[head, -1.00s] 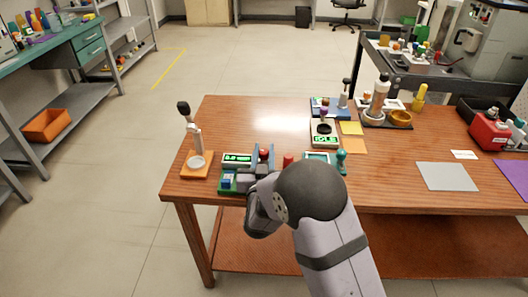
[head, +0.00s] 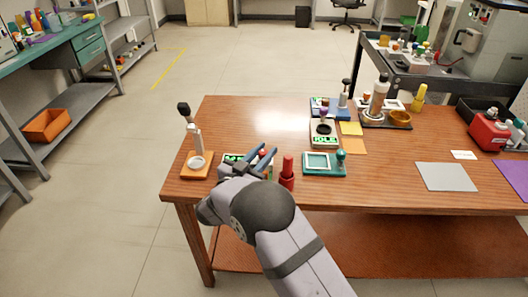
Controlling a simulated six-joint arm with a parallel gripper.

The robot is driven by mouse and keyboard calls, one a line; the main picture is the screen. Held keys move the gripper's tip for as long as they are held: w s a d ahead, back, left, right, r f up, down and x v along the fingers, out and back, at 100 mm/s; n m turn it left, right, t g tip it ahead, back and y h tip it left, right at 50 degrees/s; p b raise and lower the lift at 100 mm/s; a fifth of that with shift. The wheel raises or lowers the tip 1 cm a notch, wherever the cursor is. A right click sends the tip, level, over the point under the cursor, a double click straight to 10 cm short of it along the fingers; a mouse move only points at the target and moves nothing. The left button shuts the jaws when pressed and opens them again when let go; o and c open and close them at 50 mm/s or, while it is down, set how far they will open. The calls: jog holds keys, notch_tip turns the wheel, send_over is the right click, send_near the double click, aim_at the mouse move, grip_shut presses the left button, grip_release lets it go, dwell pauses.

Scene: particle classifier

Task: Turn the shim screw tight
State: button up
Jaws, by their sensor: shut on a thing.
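A small classifier device with a green lit display (head: 233,157) stands at the front left of the table. My arm covers most of its front. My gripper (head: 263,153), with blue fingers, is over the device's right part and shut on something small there. It appears to be the shim screw, but the screw is hidden between and behind the fingers, so its turn and seating cannot be seen.
A red cylinder (head: 287,172) stands close to the right of my gripper. A teal frame (head: 318,163) with a round-topped knob is further right. An orange-based stand (head: 196,172) is on the left.

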aim_at(260, 156)
jog(key=shift+m+g+h, duration=0.5)
jog(key=shift+m+h, duration=0.1)
jog(key=shift+h, duration=0.5)
jog(key=o, duration=1)
jog(key=shift+o, duration=0.2)
jog(key=shift+s+a, duration=0.1)
jog(key=shift+v, duration=3.5)
jog(key=shift+r, duration=0.1)
